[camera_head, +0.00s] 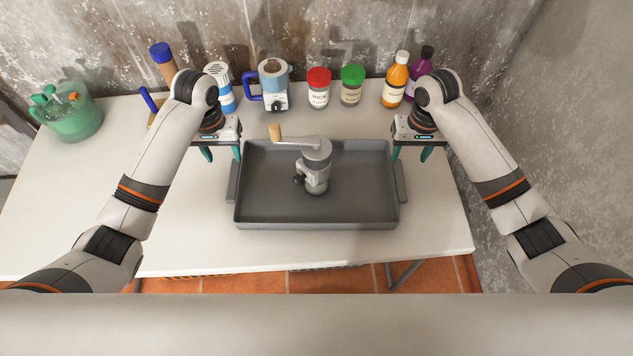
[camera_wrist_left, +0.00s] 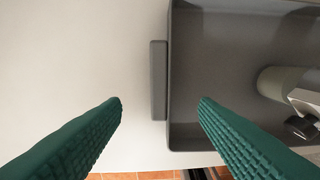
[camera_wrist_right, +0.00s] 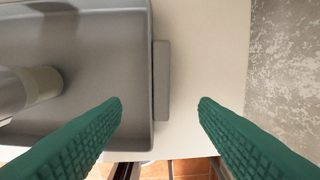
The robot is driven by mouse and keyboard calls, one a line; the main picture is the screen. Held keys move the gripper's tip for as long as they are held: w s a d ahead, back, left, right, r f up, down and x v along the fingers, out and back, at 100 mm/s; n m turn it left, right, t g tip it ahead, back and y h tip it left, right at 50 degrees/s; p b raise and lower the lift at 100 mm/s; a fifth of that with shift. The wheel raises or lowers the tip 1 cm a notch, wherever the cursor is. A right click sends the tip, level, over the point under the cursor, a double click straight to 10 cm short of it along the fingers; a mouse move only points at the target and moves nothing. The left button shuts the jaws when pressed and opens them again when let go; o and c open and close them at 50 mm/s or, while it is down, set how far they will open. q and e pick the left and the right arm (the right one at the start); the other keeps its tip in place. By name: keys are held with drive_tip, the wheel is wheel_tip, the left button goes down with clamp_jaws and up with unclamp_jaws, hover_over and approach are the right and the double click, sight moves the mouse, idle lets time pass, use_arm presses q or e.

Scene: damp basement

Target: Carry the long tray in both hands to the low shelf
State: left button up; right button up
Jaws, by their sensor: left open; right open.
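The long grey tray (camera_head: 270,205) lies flat on the white table, with a handle at each short end. A grinder (camera_head: 316,165) with a crank and wooden knob stands upright in it. My left gripper (camera_head: 222,156) is open above the tray's left end; in the left wrist view the left handle (camera_wrist_left: 158,80) lies between its green fingers (camera_wrist_left: 160,103), ahead of the tips. My right gripper (camera_head: 408,156) is open above the right end; in the right wrist view the right handle (camera_wrist_right: 161,80) lies between its fingers (camera_wrist_right: 160,103). Neither touches a handle visibly. No low shelf is recognisable.
The white table (camera_head: 95,190) has free room left of the tray. Along the back stand a green watering can (camera_head: 73,112), a blue-handled device (camera_head: 273,85), a red-lidded jar (camera_head: 318,88), a green-lidded jar (camera_head: 351,85) and an orange bottle (camera_head: 396,80). A wall closes the right side.

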sight(234, 178)
use_arm(q)
wheel_tip(234, 178, down, 12)
drive_tip(key=shift+r, duration=0.15)
use_arm(e)
wheel_tip(234, 178, down, 12)
drive_tip(key=shift+w+r, duration=0.1)
drive_tip(key=shift+r, duration=0.05)
use_arm(q)
drive_tip(key=shift+w, duration=0.1)
clamp_jaws()
use_arm(e)
clamp_jaws()
use_arm(q)
drive_tip(key=shift+r, duration=0.1)
use_arm(e)
drive_tip(key=shift+r, duration=0.1)
